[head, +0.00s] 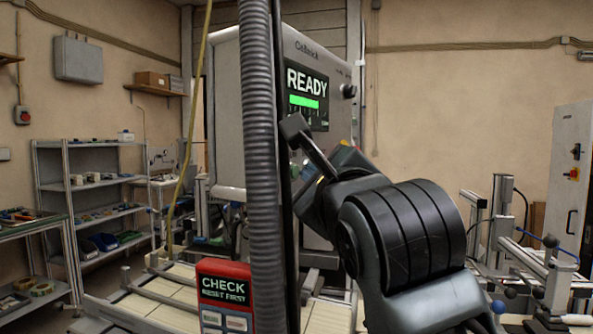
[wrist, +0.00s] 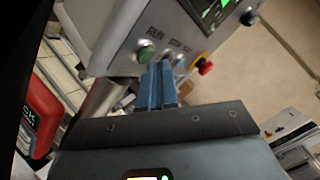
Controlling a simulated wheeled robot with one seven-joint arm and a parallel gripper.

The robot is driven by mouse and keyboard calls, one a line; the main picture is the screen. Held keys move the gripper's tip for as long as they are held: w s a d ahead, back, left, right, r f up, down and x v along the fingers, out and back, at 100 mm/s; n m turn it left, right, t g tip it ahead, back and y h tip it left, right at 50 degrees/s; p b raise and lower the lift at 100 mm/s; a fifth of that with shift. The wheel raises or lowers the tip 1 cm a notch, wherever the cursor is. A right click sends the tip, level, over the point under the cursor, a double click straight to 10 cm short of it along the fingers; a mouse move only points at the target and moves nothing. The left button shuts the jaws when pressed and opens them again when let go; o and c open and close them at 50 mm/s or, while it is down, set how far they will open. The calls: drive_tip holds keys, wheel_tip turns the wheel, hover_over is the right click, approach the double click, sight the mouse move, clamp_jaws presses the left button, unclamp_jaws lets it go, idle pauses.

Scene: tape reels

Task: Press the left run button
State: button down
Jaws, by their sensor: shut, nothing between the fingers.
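A green round button (wrist: 146,54) labelled RUN is on the lower part of the grey control panel (wrist: 115,40) in the wrist view. My gripper (wrist: 160,68) is shut and empty, with its blue-grey fingers together. Its tips appear just right of and below the green button in the picture; I cannot tell whether they touch the panel. The fingers partly cover the area beside the button, where another label shows. In the head view the control cabinet (head: 228,110) carries a READY screen (head: 307,98), and my arm hides most of its buttons.
A red emergency stop (wrist: 205,67) on a yellow base sits right of the RUN button. A red CHECK box (head: 224,289) stands low in front of the cabinet. Shelves (head: 95,183) stand at the left, and metal fixtures (head: 548,285) at the right.

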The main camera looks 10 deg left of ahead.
drive_tip(key=shift+w+a, duration=0.1)
drive_tip(key=shift+a, duration=0.55)
idle(1.3)
drive_tip(key=shift+d+f, duration=0.1)
drive_tip(key=shift+s+d+p, duration=0.25)
drive_tip(key=shift+d+p, duration=0.1)
drive_tip(key=shift+d, duration=0.25)
drive_tip(key=shift+s+d+p, duration=0.2)
drive_tip(key=shift+s+d, duration=0.05)
drive_tip(key=shift+d, duration=0.6)
drive_tip(key=shift+s+d+p, duration=0.15)
drive_tip(key=shift+s+d, duration=0.15)
drive_tip(key=shift+d, duration=0.5)
drive_tip(key=shift+s+d+p, duration=0.2)
drive_tip(key=shift+s+d, duration=0.05)
drive_tip(key=shift+d, duration=0.6)
